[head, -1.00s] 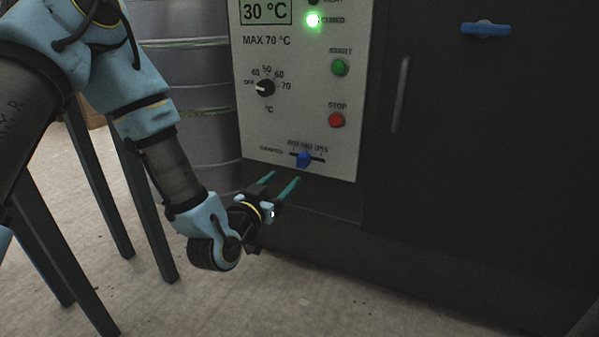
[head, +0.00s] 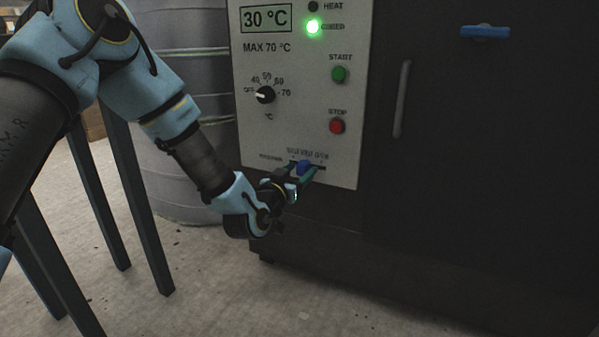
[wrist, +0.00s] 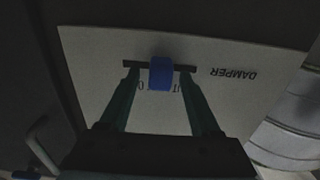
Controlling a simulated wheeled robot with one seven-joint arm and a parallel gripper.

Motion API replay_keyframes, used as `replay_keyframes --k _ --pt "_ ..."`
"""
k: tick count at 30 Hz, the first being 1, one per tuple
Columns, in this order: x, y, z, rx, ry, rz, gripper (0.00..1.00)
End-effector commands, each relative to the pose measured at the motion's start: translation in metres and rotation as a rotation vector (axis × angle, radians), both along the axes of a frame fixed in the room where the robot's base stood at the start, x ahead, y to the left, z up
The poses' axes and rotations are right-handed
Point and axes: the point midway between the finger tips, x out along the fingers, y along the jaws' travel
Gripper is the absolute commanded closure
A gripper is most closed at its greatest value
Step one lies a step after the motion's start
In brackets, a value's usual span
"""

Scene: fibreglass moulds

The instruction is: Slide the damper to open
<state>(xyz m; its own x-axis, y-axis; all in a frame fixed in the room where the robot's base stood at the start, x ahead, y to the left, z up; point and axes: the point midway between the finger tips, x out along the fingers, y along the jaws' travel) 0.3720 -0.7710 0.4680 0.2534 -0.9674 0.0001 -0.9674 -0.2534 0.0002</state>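The damper slider's blue knob (head: 304,168) sits near the middle of a short dark slot at the bottom of the white control panel (head: 300,113). It also shows in the wrist view (wrist: 161,73), on the slot (wrist: 187,68) beside the upside-down word DAMPER. My gripper (head: 304,172) is at the knob in the head view. In the wrist view my gripper (wrist: 161,82) has a green finger on each side of the knob, with a small gap showing on each side. The fingers are apart and not closed on it. The slot labels are partly covered by the fingers.
The panel carries a dial (head: 265,95), a green start button (head: 339,74), a red stop button (head: 337,126) and a lit green lamp (head: 313,27). A dark door with a vertical handle (head: 401,99) is to the right. A grey drum (head: 190,180) stands left.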

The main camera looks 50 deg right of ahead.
Motion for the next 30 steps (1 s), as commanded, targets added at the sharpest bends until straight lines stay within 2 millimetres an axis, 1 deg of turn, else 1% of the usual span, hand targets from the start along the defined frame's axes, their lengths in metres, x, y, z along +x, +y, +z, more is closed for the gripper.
replay_keyframes --k 1,2,16,30 --pt "0.0001 0.0001 -0.0001 0.000 0.000 0.000 0.43" --pt "0.0001 0.0001 -0.0001 0.000 0.000 0.000 0.46" --pt "0.0002 0.0004 -0.0002 0.000 0.000 0.000 0.99" --pt "0.0003 0.0005 -0.0003 0.000 0.000 0.000 1.00"
